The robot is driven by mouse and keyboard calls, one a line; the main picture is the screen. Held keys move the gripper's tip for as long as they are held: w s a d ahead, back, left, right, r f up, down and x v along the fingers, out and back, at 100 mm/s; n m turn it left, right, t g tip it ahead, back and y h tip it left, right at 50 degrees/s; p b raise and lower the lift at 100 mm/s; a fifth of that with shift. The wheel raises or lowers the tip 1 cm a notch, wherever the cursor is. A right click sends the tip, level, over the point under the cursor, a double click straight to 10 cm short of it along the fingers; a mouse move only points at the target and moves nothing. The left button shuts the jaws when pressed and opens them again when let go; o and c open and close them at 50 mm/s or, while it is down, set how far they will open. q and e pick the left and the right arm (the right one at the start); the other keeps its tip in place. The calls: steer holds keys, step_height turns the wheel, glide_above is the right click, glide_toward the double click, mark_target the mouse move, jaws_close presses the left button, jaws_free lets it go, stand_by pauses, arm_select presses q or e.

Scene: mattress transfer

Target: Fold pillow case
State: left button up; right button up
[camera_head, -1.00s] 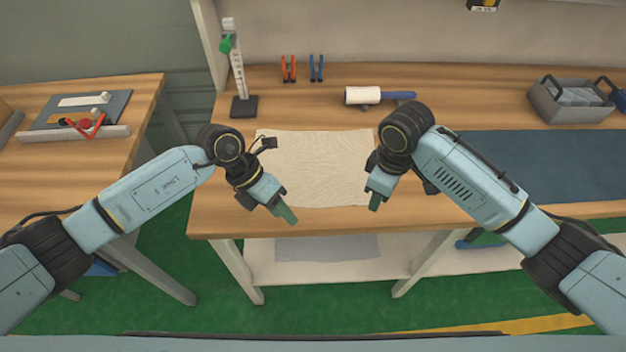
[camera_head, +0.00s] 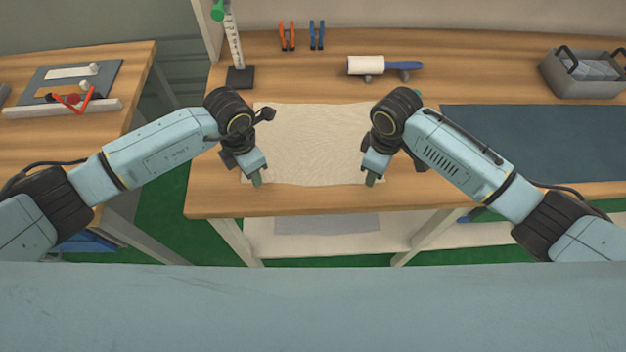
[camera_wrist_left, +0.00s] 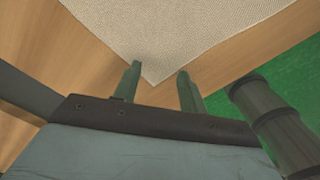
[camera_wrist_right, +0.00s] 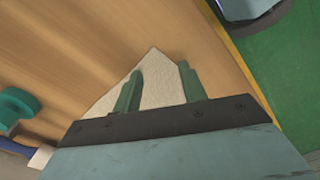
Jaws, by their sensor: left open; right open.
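The pillow case is a flat cream cloth (camera_head: 312,140) lying spread on the wooden table. My left gripper (camera_head: 257,181) is open at its near left corner. In the left wrist view the cloth (camera_wrist_left: 170,30) has its corner between the two spread fingers (camera_wrist_left: 158,82). My right gripper (camera_head: 370,181) is open at the near right corner. In the right wrist view the cloth corner (camera_wrist_right: 155,72) lies between and beyond the fingers (camera_wrist_right: 160,80). I cannot tell whether any fingertip touches the cloth.
Behind the cloth are a lint roller (camera_head: 367,66), orange clamps (camera_head: 287,36), blue clamps (camera_head: 317,36) and an upright ruler stand (camera_head: 240,76). A dark blue mat (camera_head: 540,140) and a grey caddy (camera_head: 590,80) are on the right. The table's front edge (camera_head: 310,208) is close.

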arm_select(q)
steer(key=shift+f, duration=0.15)
arm_select(e)
steer(key=shift+f, duration=0.1)
arm_select(q)
steer(key=shift+f, duration=0.1)
arm_select(e)
steer(key=shift+f, duration=0.15)
arm_select(q)
jaws_close()
arm_select(e)
jaws_close()
stand_by(0.4)
